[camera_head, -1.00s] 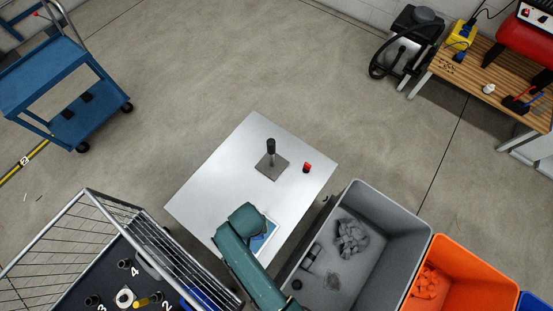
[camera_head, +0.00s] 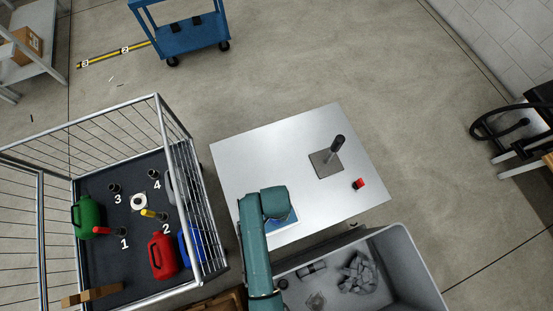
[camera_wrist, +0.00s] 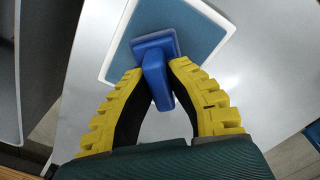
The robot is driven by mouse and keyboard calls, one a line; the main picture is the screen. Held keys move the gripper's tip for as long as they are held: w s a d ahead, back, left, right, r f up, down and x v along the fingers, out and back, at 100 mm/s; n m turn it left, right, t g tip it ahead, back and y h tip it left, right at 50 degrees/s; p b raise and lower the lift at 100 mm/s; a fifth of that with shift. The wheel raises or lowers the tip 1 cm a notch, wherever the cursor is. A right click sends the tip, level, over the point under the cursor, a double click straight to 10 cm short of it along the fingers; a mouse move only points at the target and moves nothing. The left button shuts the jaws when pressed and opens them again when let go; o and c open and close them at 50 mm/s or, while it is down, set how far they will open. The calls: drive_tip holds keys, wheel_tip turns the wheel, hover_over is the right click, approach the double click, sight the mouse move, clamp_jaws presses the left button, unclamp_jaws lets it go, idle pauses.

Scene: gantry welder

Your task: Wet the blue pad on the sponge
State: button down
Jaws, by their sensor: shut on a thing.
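My gripper (camera_wrist: 156,75) has yellow ribbed fingers with dark inner faces. It is shut on the upright grip of a blue pad (camera_wrist: 158,46), which has a wider flat base. The base is over or on the flat grey-blue face of what looks like the sponge (camera_wrist: 198,22), a white-edged rectangle. I cannot tell whether they touch. In the head view, the white-edged blue rectangle (camera_head: 285,222) lies on the pale table (camera_head: 260,150), partly under my green arm. My fingers and the blue pad are hidden there.
A post on a square plate (camera_head: 326,164) and a small red-and-black thing (camera_head: 359,184) stand on the table. A wire cage cart (camera_head: 206,215) with coloured cans is to the left. The table's far left is clear.

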drive_tip(key=shift+f, duration=0.6)
idle(2.2)
drive_tip(key=shift+r, duration=0.1)
wheel_tip(320, 180, up, 7)
drive_tip(key=p, duration=0.8)
idle(0.6)
